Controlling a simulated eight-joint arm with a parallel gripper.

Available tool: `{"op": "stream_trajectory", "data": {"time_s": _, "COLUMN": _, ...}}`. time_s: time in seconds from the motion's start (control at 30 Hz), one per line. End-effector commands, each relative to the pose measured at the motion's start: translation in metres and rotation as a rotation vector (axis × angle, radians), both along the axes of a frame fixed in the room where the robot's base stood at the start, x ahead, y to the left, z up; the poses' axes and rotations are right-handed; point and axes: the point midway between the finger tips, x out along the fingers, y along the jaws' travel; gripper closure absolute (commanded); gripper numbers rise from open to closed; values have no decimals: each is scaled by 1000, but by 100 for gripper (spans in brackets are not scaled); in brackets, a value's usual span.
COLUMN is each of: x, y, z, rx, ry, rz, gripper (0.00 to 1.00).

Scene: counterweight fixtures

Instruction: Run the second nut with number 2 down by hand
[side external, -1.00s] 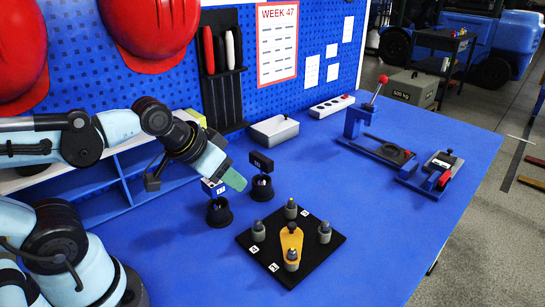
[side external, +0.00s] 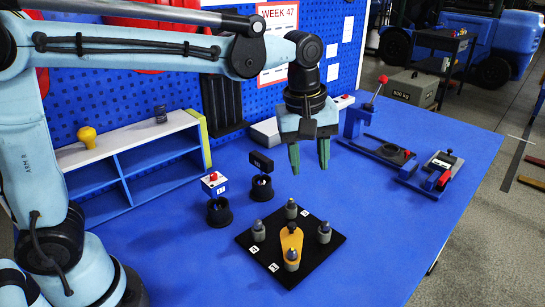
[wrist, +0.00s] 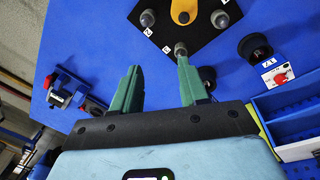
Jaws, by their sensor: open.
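A black square plate (side external: 262,263) on the blue table carries several grey posts with dark nut-like tops, one near each corner. They include the back post (side external: 291,209), left post (side external: 258,231), right post (side external: 324,232) and front post (side external: 292,259). An orange pear-shaped piece (side external: 291,239) lies in the middle. My gripper (side external: 309,160) is open and empty, pointing down above and behind the plate. In the wrist view, the back post (wrist: 181,48) shows just beyond my right finger.
The table's front right is clear.

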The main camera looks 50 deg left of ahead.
Motion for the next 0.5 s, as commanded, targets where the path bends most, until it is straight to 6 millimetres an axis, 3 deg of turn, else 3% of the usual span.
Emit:
{"op": "stream_trajectory", "data": {"time_s": 0.2, "x": 19, "y": -33, "z": -10, "rx": 9, "ry": 106, "rz": 204, "gripper": 56}}
{"op": "stream_trajectory", "data": {"time_s": 0.5, "x": 23, "y": -42, "z": -22, "rx": 18, "ry": 139, "rz": 281, "gripper": 56}}
